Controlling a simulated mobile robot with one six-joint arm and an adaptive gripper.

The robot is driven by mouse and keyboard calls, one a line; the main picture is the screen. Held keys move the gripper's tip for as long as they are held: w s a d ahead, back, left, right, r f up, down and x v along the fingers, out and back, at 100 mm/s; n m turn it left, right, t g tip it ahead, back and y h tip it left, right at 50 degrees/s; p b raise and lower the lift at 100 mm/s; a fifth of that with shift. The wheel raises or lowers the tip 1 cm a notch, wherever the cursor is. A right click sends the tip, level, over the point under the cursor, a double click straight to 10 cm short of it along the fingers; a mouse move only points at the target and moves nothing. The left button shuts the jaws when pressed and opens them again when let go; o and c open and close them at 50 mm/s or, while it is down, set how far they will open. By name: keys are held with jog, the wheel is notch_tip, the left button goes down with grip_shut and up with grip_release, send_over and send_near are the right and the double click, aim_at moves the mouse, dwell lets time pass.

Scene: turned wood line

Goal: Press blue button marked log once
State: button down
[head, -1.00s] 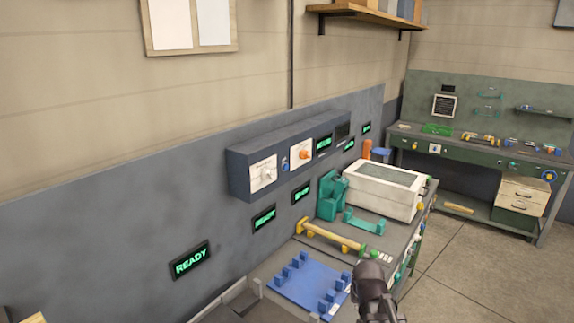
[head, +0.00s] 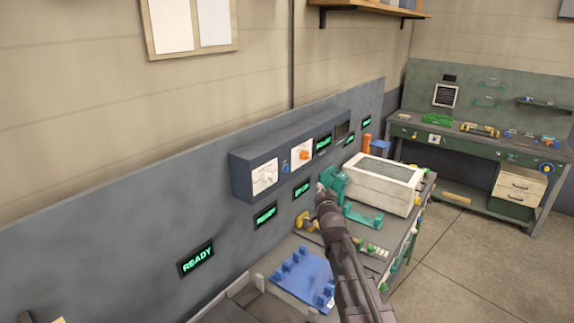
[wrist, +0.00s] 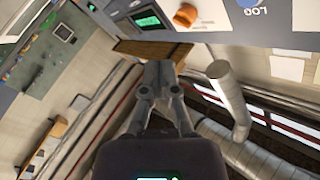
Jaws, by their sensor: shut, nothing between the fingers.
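The blue log button (head: 285,167) is a small spot on the front of the dark wall-mounted control box (head: 246,178), between two white plates. In the wrist view the blue button (wrist: 248,3) is cut by the top edge, with the letters LOG beneath it. My gripper (head: 322,192) is in front of the wall, lower and to the right of the button, apart from it. In the wrist view my gripper (wrist: 158,68) has its fingers together and empty, below the box face.
An orange knob (head: 302,153) sits right of the button; a white dial plate (head: 264,177) is left. Green READY displays (head: 197,259) line the wall. A teal machine (head: 336,180), white-topped case (head: 382,184) and blue fixture (head: 301,275) occupy the bench below.

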aim_at(286, 169)
jog(key=r, duration=0.1)
jog(key=a, duration=0.1)
jog(key=r+t+y, duration=0.1)
jog(key=shift+w+a+r, duration=0.25)
jog(key=shift+a+r, duration=0.05)
jog(key=shift+w+a, duration=0.15)
jog(key=w+a, duration=0.4)
jog(key=a, duration=0.3)
jog(key=shift+w, duration=0.3)
dwell(0.4)
jog(key=shift+w+a, duration=0.35)
jog(key=shift+a, duration=0.35)
dwell(2.4)
jog(key=shift+d, duration=0.1)
dwell(0.3)
jog(key=shift+s+d, duration=0.45)
jog(key=shift+d, duration=0.15)
